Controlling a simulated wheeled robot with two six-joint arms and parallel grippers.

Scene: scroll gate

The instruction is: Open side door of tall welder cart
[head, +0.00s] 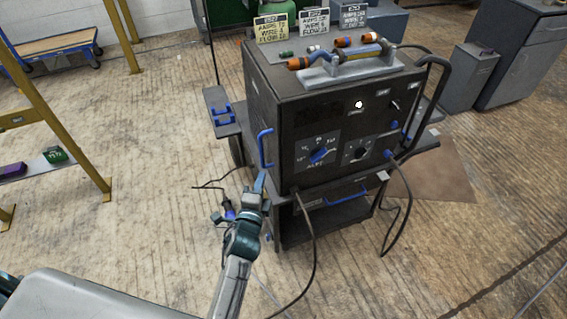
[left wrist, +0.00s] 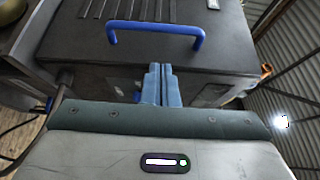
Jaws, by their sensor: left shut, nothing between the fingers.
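The tall welder cart (head: 330,115) is a dark box on a lower frame, with knobs and cables on its front. Its side door (left wrist: 180,56) shows in the left wrist view as a dark panel with slots. The door's blue handle (head: 265,148) is on the cart's left side; it also shows in the left wrist view (left wrist: 157,27). The door looks closed. My left gripper (head: 260,182) is shut and empty, just below the handle in the head view; in the left wrist view its fingertips (left wrist: 160,68) are apart from the handle. My right gripper is out of view.
A torch and several signs stand on and behind the cart top (head: 345,68). Cables (head: 312,245) hang to the floor. A yellow frame (head: 50,115) stands at left and a grey cabinet (head: 520,55) at right. Floor left of the cart is mostly free.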

